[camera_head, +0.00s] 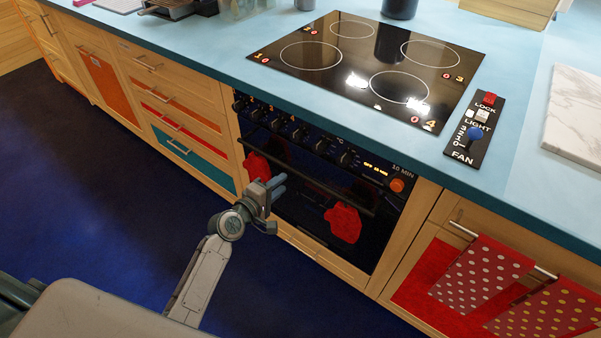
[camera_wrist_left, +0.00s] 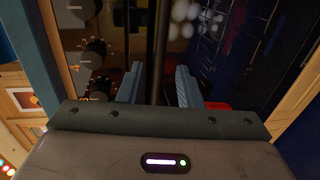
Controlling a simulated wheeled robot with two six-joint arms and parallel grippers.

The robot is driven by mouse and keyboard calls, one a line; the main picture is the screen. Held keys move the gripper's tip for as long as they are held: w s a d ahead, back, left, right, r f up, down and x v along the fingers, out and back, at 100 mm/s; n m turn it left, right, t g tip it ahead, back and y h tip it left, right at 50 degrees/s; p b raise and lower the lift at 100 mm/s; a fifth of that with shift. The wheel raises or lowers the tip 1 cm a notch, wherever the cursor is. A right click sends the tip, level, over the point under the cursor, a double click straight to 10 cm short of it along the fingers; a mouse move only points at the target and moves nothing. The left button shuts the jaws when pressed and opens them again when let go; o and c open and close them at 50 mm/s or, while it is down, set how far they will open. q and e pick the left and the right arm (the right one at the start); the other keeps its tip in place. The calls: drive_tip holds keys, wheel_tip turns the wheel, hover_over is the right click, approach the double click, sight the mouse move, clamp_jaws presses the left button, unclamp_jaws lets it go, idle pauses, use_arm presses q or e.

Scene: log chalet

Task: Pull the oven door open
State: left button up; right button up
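The oven (camera_head: 310,222) has a dark glass door, which looks shut, below a row of knobs. A dark handle bar (camera_head: 338,193) runs across the top of the door. My left gripper (camera_head: 278,184) is in front of the door near the left part of the handle. In the left wrist view its two blue-grey fingers (camera_wrist_left: 158,84) stand apart, with the dark bar (camera_wrist_left: 159,40) running between them. I cannot tell whether either finger touches the bar. My right gripper is in neither view.
Red mitt-like shapes (camera_head: 343,222) show at the oven door. A glass hob (camera_head: 370,65) and a switch panel (camera_head: 475,130) are on the blue worktop above. Drawers (camera_head: 180,125) lie left, dotted towels (camera_head: 480,275) hang right. The dark blue floor (camera_head: 130,220) is clear.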

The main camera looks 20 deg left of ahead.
sight(296, 171)
use_arm(q)
drive_tip(key=x, duration=0.8)
drive_tip(key=shift+w+d, duration=0.1)
drive_tip(key=shift+w, duration=0.1)
clamp_jaws()
